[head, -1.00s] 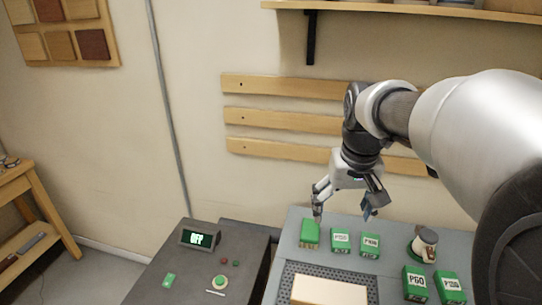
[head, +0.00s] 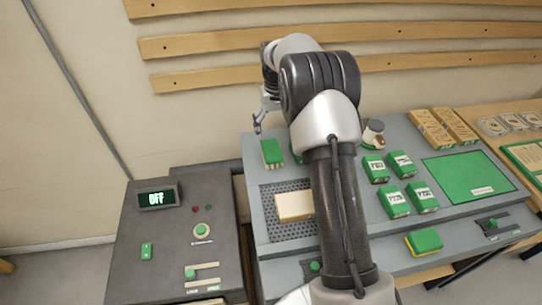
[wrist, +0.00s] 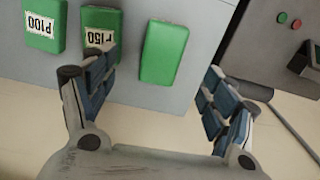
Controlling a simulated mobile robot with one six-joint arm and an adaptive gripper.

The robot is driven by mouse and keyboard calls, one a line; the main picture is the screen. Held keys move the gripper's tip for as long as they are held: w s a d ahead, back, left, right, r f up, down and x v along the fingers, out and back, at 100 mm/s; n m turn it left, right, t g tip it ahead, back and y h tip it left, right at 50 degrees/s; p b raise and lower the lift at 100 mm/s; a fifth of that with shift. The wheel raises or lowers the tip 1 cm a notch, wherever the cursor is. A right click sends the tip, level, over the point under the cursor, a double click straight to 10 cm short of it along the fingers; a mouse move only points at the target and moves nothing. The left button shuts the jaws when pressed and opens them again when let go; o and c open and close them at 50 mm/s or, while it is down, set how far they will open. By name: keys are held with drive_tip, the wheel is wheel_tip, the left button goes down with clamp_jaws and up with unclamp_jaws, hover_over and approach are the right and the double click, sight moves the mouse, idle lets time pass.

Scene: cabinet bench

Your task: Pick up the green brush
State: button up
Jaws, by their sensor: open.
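The green brush (head: 271,152) stands at the back left of the grey bench top, with a plain green top and pale bristles below. In the wrist view a plain green block (wrist: 163,52), which looks like the brush, lies beyond the fingertips and between them. My gripper (wrist: 160,78) is open and empty, its two fingers spread wide. In the head view my gripper (head: 262,118) is just behind and above the brush, partly hidden by my arm. I see no contact with the brush.
A beige block (head: 294,206) lies on a perforated plate in front. A dark console with an OFF display (head: 157,197) stands at left. Wooden wall slats (head: 215,73) are behind.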

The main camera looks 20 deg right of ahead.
sight(272, 151)
wheel_tip(272, 151, down, 6)
drive_tip(key=shift+f+b, duration=0.15)
drive_tip(key=shift+b, duration=0.7)
drive_tip(key=f, duration=0.2)
drive_tip(key=f+b, duration=0.2)
drive_tip(key=f, duration=0.1)
drive_tip(key=shift+w+a+f, duration=0.25)
drive_tip(key=shift+a+f, duration=0.05)
drive_tip(key=shift+a, duration=0.05)
drive_tip(key=shift+r, duration=0.1)
drive_tip(key=shift+c, duration=0.3)
drive_tip(key=c, duration=1.2)
drive_tip(key=shift+r, duration=0.1)
wheel_tip(272, 151, up, 20)
drive_tip(key=p, duration=0.6)
